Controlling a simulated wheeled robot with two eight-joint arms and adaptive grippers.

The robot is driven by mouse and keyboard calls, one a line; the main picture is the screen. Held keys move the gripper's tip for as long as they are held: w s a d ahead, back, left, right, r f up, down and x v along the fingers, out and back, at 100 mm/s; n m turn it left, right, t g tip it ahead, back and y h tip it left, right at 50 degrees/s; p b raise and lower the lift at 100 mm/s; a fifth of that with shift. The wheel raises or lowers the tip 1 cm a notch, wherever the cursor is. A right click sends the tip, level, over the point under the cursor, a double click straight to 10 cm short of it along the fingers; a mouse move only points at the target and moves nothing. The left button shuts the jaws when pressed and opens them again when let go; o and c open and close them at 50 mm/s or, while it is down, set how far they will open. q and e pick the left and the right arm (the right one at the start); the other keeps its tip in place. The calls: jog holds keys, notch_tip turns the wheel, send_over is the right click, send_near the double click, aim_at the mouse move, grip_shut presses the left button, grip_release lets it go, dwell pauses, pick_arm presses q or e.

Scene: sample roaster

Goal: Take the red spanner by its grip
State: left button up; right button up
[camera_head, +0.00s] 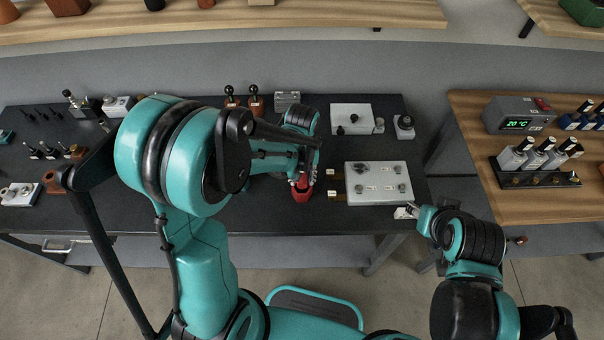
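A red object (302,194), probably the red spanner, shows on the dark bench near its front edge. Only a small part of it is visible; the rest is hidden under my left gripper and arm. My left gripper (302,179) is right above the red object, with its fingertips at or touching it. I cannot tell whether they are closed on it. My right gripper (410,212) is at the bench's front right corner, away from the red object. It is small in view and its opening is unclear.
Right of the red object is a light plate with knobs (378,184), with small brass-coloured blocks (335,186) at its left. Another light plate (351,118) lies behind. A wooden table (480,190) with a temperature display (518,116) stands right. My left arm covers the bench's middle.

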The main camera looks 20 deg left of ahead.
pick_arm(q)
jog(key=shift+f, duration=0.1)
jog(key=shift+c, duration=0.4)
grip_shut()
